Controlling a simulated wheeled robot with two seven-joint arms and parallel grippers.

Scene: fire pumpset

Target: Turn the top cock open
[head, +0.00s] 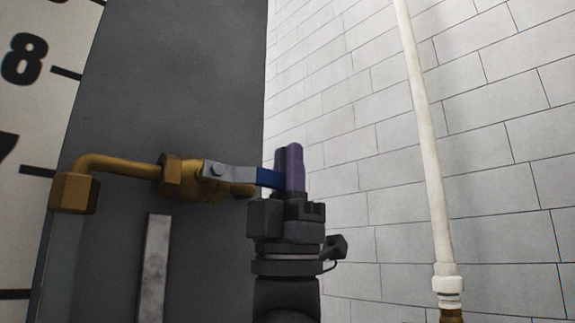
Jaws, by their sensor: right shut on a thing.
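The top cock (180,175) is a brass valve on a brass pipe elbow in the head view, left of centre. Its lever (235,174) is a flat grey metal bar with a blue end sleeve (269,178). The lever points right, roughly in line with the valve body. My right gripper (288,172) comes up from below, with purple fingers shut on the blue end of the lever. The fingers hide the tip of the lever. My left gripper does not show.
A dark grey tank wall (185,60) stands behind the cock. A white level scale (35,110) with black numbers is at the left edge. A pale vertical strip (155,268) is below the cock. A white pipe (425,130) runs down the tiled wall (345,80) at right.

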